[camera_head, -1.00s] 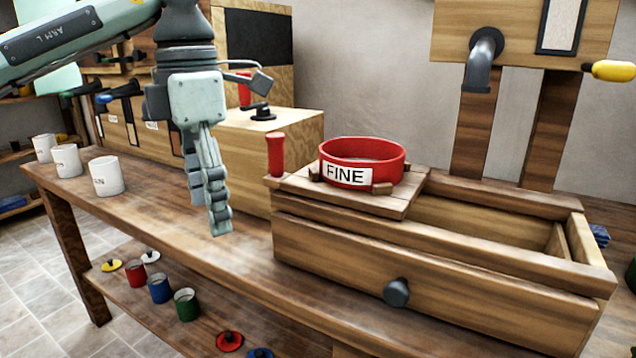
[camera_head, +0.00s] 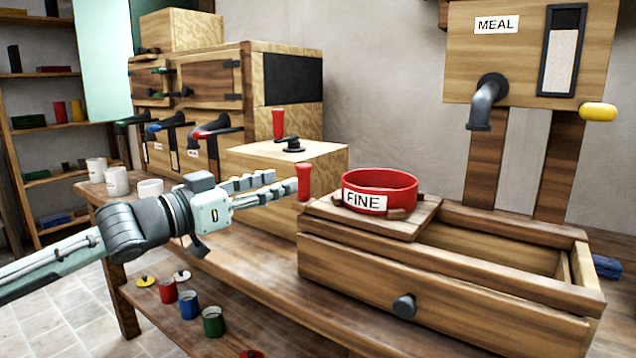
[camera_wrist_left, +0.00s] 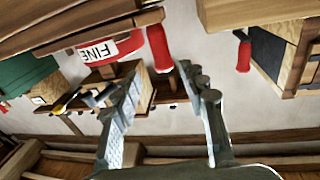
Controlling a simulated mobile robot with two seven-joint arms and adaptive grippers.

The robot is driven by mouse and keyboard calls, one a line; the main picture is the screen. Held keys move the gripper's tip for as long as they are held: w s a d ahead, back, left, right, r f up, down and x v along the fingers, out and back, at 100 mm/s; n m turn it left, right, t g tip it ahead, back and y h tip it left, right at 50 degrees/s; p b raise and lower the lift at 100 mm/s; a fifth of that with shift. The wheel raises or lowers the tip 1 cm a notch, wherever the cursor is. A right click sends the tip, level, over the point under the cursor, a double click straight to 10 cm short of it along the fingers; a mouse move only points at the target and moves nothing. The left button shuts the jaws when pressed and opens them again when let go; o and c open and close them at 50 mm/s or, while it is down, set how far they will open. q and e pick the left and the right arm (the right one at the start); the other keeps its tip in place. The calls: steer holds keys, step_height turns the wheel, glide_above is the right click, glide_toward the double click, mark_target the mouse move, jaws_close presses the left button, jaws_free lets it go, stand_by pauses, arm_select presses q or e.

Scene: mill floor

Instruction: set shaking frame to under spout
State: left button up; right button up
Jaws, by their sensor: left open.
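The shaking frame is a wooden carriage (camera_head: 415,222) at the left end of a long wooden box, carrying a red sieve (camera_head: 395,183) labelled FINE. Its upright red handle (camera_head: 304,183) is at its left corner. The grey spout (camera_head: 484,105) hangs from the MEAL bin, right of the sieve and over the box's open part. My left gripper (camera_head: 281,182) is open and points at the handle from the left. In the left wrist view, the red handle (camera_wrist_left: 160,48) appears between and just beyond the open fingertips (camera_wrist_left: 160,70). My right gripper is out of view.
The long box (camera_head: 450,290) has a dark knob on its front. A wooden cabinet with a red crank (camera_head: 279,124) stands behind my gripper. White mugs (camera_head: 117,182) stand at the bench's left end. Coloured cups (camera_head: 190,305) sit on the lower shelf.

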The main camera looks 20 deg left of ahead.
mark_target(299, 182)
arm_select(q)
steer(key=shift+n, duration=0.3)
steer(key=x, duration=0.2)
steer(key=p+x, duration=0.1)
steer(key=x, duration=0.1)
steer(key=f+x, duration=0.1)
steer(key=x, duration=0.2)
steer(key=shift+a+f+p, duration=0.15)
steer(key=shift+a+p, duration=0.05)
steer(key=shift+p, duration=0.1)
steer(key=shift+w+d+f, duration=0.1)
steer(key=shift+w+d, duration=0.1)
steer(key=shift+w, duration=0.2)
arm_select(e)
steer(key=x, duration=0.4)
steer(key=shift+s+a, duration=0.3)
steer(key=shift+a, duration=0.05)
arm_select(q)
steer(key=shift+c, duration=0.4)
jaws_close()
